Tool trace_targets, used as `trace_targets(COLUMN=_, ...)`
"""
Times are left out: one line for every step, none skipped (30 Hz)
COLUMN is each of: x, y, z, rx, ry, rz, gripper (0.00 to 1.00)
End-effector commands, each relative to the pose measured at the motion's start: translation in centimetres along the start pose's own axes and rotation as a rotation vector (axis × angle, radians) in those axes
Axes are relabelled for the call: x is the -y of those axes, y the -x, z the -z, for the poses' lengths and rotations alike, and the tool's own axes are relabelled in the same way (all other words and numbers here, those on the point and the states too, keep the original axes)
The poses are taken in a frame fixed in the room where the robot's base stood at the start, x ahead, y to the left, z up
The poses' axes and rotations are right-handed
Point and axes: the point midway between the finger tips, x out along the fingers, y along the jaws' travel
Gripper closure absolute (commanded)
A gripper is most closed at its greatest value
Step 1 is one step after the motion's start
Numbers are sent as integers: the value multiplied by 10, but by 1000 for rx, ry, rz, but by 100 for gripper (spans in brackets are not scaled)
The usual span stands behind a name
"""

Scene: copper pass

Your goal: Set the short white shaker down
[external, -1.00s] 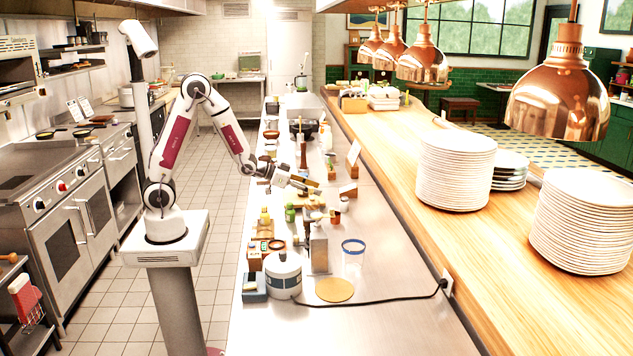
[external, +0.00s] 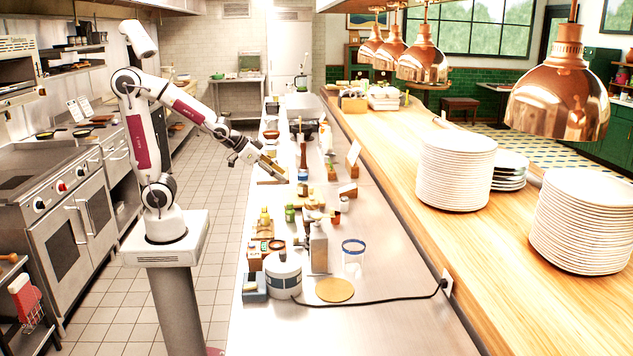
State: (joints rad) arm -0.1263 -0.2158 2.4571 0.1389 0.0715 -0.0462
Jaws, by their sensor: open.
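My gripper (external: 276,168) is open and points down and to the right over the left side of the steel counter (external: 395,310). I see nothing held between its fingers, though they are small here. A small pale container (external: 344,203), which may be the short white shaker, stands on the counter to the right of and nearer than my gripper. A small blue-and-white container (external: 302,175) stands just right of the fingertips. At this size I cannot tell for certain which one is the short white shaker.
A tall dark brown mill (external: 303,155) stands close behind the fingertips.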

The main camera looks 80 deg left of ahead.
Motion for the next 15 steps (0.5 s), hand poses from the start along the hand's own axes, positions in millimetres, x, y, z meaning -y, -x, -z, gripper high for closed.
trace_targets(x=-3, y=12, z=-3, rx=12, ry=0, rz=-2, gripper=59)
trace_targets(x=-4, y=17, z=-6, rx=24, ry=1, rz=-4, gripper=59)
trace_targets(x=-5, y=25, z=-11, rx=39, ry=2, rz=-5, gripper=59)
trace_targets(x=-6, y=31, z=-14, rx=50, ry=2, rz=-6, gripper=59)
trace_targets(x=-8, y=37, z=-17, rx=62, ry=2, rz=-8, gripper=59)
trace_targets(x=-10, y=45, z=-22, rx=77, ry=2, rz=-11, gripper=59)
trace_targets(x=-11, y=51, z=-26, rx=88, ry=2, rz=-14, gripper=59)
trace_targets(x=-12, y=57, z=-30, rx=100, ry=2, rz=-16, gripper=59)
trace_targets(x=-14, y=65, z=-35, rx=115, ry=3, rz=-20, gripper=59)
trace_targets(x=-16, y=71, z=-39, rx=126, ry=3, rz=-22, gripper=59)
trace_targets(x=-17, y=77, z=-43, rx=137, ry=2, rz=-25, gripper=59)
trace_targets(x=-19, y=85, z=-48, rx=152, ry=2, rz=-30, gripper=59)
trace_targets(x=-20, y=91, z=-53, rx=164, ry=3, rz=-34, gripper=59)
trace_targets(x=-22, y=97, z=-57, rx=175, ry=3, rz=-38, gripper=59)
trace_targets(x=-24, y=105, z=-63, rx=190, ry=2, rz=-43, gripper=59)
